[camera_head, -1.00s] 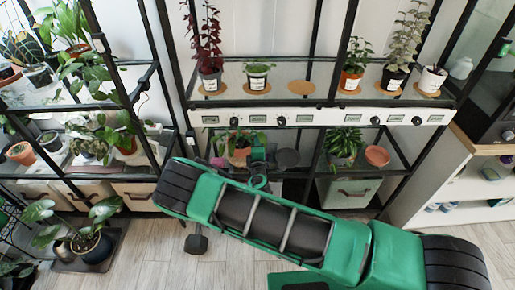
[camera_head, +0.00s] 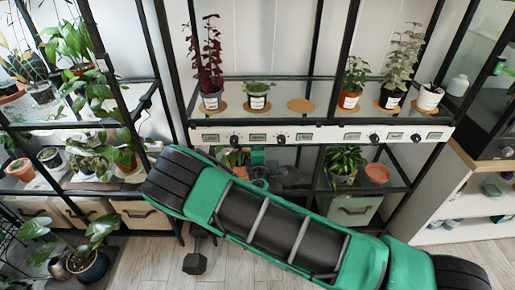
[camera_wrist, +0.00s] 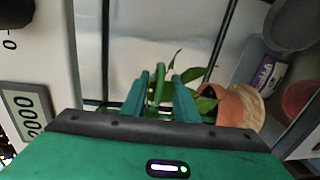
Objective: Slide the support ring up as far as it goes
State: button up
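My gripper (camera_wrist: 160,92) shows in the wrist view as two teal fingers standing apart, with a gap between them. A slim green piece (camera_wrist: 158,80) shows between and beyond the fingers; I cannot tell whether it is the support ring or part of the plant. Green leaves (camera_wrist: 203,100) and a terracotta pot (camera_wrist: 241,106) lie just right of the fingers in this rolled view. In the head view the potted plant (camera_head: 236,158) is on the shelf under the panel, partly hidden by my arm. My fingers are not clear there. No support ring can be made out for certain.
A white panel (camera_head: 333,135) with knobs and small displays runs above the lower shelf, and its edge shows close at left in the wrist view (camera_wrist: 30,100). Potted plants stand above it. Another plant (camera_head: 344,161) and an empty terracotta pot (camera_head: 377,173) stand right on the lower shelf.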

jog(key=shift+s, duration=0.1)
jog(key=s+r, duration=0.1)
jog(key=s, duration=0.9)
jog(key=shift+s+a, duration=0.2)
